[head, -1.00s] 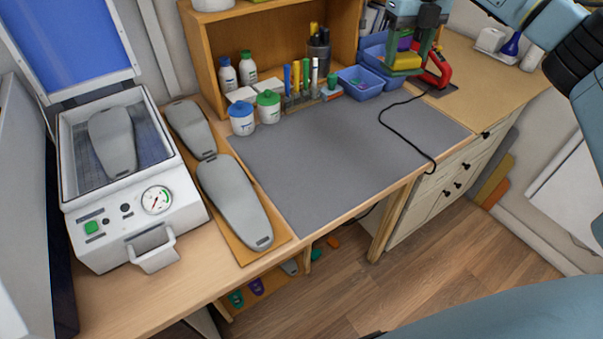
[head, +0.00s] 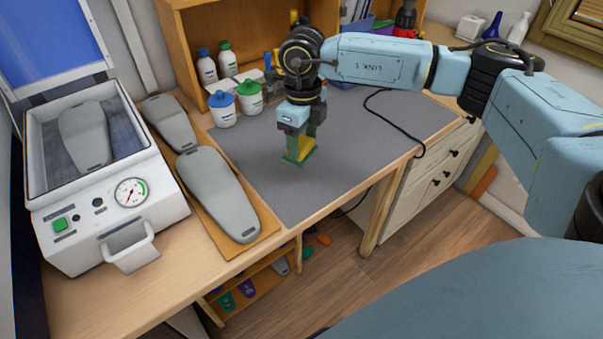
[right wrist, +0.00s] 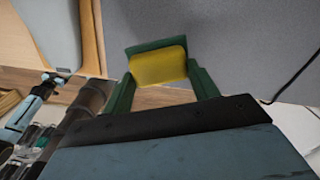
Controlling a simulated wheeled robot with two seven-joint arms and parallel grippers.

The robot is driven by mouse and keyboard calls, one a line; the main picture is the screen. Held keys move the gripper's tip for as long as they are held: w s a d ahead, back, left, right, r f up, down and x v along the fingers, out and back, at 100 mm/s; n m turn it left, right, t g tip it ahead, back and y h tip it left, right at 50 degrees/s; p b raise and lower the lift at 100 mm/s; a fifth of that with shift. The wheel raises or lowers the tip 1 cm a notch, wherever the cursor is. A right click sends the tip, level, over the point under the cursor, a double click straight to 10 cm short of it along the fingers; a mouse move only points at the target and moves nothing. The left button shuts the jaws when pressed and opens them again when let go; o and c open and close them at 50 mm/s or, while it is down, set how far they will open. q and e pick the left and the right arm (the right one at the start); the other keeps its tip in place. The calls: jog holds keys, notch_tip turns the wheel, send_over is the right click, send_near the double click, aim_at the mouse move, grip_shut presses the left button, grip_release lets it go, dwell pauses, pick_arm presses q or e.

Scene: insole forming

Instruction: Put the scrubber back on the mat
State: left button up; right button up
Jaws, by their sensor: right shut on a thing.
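The scrubber (head: 300,152), yellow with a green pad, is held in my right gripper (head: 301,143), whose arm comes in from the right. In the head view the scrubber is at or just above the left part of the grey mat (head: 345,157); I cannot tell whether it touches. In the right wrist view the yellow scrubber (right wrist: 158,65) sits between the two green fingers, with the grey mat (right wrist: 230,35) behind it. My left gripper is not in the head view.
Two grey insole forms (head: 217,193) lie on a wooden board left of the mat. A white forming machine (head: 120,220) stands further left. Lidded jars (head: 223,110) stand at the mat's back edge. A black cable (head: 392,123) crosses its right side.

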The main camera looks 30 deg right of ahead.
aim_at(303, 144)
notch_tip(303, 144, down, 8)
jog(key=shift+r, duration=0.1)
dwell(0.4)
jog(key=o, duration=0.9)
jog(key=shift+o, duration=0.2)
notch_tip(303, 144, up, 12)
jog(key=shift+r, duration=0.1)
